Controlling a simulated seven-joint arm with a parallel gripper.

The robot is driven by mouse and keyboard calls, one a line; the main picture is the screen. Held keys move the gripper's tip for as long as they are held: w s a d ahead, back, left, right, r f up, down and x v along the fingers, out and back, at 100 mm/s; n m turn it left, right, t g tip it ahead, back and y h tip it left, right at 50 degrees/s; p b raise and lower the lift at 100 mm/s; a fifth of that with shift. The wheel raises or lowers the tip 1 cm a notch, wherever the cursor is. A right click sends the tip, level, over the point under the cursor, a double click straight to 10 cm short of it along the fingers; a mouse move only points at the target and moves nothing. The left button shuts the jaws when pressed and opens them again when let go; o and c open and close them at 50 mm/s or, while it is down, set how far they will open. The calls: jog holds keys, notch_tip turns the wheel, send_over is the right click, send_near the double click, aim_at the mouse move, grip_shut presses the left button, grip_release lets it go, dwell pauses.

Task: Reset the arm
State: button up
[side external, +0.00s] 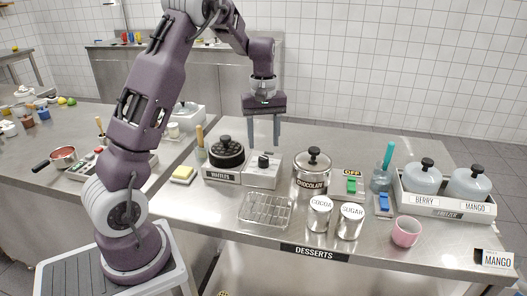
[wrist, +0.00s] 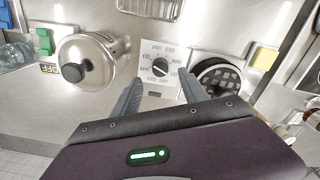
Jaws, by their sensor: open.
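My gripper (side external: 264,133) hangs pointing down above the back of the steel dessert counter (side external: 210,215). Its two grey fingers are apart with nothing between them. In the wrist view, my gripper (wrist: 158,92) shows its open fingers over the area of a dial box (wrist: 160,60). The fingertips appear above the dial box (side external: 263,172) in the side view, apart from it. My arm is raised and bent, with its base at the counter's left.
A waffle maker (side external: 226,152) stands left of the dial box, and a chocolate pot (side external: 312,172) to its right. A wire rack (side external: 265,211), cocoa and sugar tins (side external: 320,214), a pink cup (side external: 406,231) and a freezer box (side external: 447,203) occupy the front and right.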

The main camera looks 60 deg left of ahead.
jog(key=shift+r, duration=0.75)
jog(key=shift+r, duration=0.1)
jog(key=s+d+r+m+t, duration=0.2)
jog(key=s+d+r+m, duration=0.3)
jog(key=d, duration=0.3)
jog(key=s+d+r+m+t, duration=0.1)
jog(key=s+d+r+m, duration=0.1)
jog(key=s+d+r, duration=0.4)
jog(key=s+d+m+t, duration=0.1)
jog(key=s+d+m, duration=0.2)
jog(key=s, duration=0.3)
jog(key=s+d+f+m+t, duration=0.1)
jog(key=s+d+m, duration=0.2)
jog(key=s, duration=0.3)
jog(key=shift+s+d+f+m+t, duration=0.2)
jog(key=shift+d+m+t, duration=0.1)
jog(key=shift+d, duration=0.6)
